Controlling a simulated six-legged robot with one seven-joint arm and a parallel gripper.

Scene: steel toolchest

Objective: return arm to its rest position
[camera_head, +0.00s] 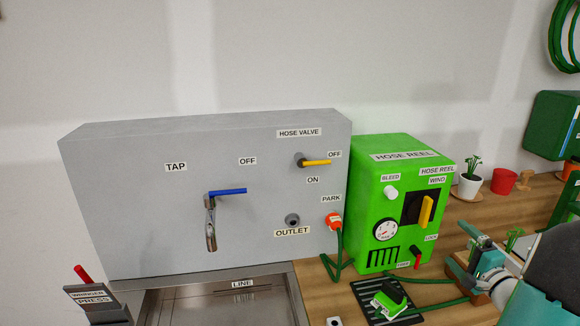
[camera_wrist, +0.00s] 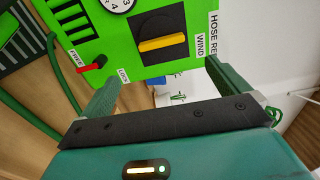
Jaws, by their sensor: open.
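My gripper (camera_wrist: 161,76) is open in the wrist view, with its two green fingers apart and nothing between them. Beyond the fingers is the green hose reel box (camera_wrist: 118,48) with its yellow wind handle (camera_wrist: 163,43) and red lock lever (camera_wrist: 93,64). In the head view my arm (camera_head: 548,268) enters from the lower right, its end just right of the hose reel box (camera_head: 372,192). The yellow wind handle (camera_head: 427,211) stands upright there. The gripper's fingertips are hard to make out in the head view, and I cannot tell their exact gap to the box.
A grey panel (camera_head: 130,215) with a blue-handled tap (camera_head: 211,220) and yellow hose valve (camera_head: 316,163) stands left. A green sprayer (camera_head: 392,292) lies on a black mat on the wooden bench. A potted plant (camera_head: 468,186) and red pot (camera_head: 503,181) stand behind my arm.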

